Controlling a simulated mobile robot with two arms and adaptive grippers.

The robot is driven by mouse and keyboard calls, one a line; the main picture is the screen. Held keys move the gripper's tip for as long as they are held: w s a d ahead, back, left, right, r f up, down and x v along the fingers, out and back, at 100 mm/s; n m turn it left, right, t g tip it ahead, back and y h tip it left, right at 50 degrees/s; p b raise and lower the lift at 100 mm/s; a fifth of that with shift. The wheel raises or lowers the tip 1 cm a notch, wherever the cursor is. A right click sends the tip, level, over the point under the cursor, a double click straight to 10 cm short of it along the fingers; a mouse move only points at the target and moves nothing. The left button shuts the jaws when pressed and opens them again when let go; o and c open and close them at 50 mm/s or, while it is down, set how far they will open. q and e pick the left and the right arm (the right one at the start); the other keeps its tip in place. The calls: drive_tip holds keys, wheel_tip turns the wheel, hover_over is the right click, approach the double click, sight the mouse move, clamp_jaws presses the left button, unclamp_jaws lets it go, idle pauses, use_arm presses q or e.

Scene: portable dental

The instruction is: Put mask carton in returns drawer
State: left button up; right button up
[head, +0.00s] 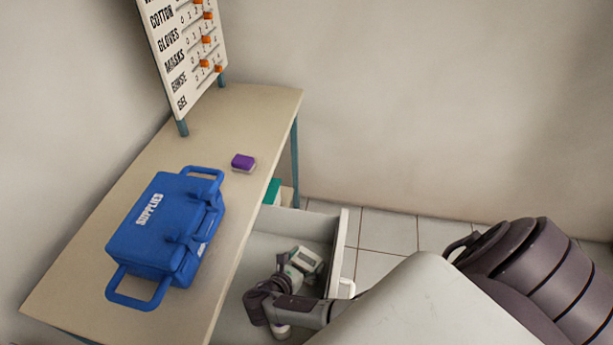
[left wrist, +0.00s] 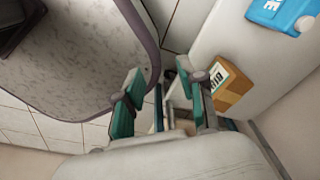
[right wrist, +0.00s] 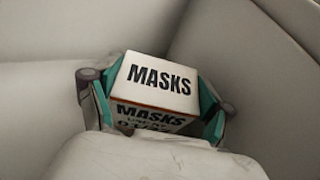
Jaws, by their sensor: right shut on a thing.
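The mask carton is a white box marked MASKS (right wrist: 158,80), with an orange line along its edge. My right gripper (right wrist: 154,101) is shut on it, with teal finger pads on both sides. In the head view the carton (head: 306,260) is inside the open drawer (head: 342,240), low between pale walls. The right gripper (head: 296,270) reaches down into this drawer. Whether the carton touches the drawer floor is hard to tell. My left gripper (left wrist: 160,80) is open and empty in the left wrist view, away from the drawer.
A blue SUPPLIES case (head: 165,228) and a small purple-and-white block (head: 243,162) sit on the table (head: 225,120). A counter board (head: 185,45) stands at the back. The left wrist view shows a brown labelled box (left wrist: 230,88) and a blue item (left wrist: 283,12).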

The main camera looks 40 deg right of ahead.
drive_tip(key=o, duration=1.1)
drive_tip(key=shift+r, duration=0.1)
drive_tip(key=v, duration=0.7)
drive_tip(key=shift+a, duration=0.25)
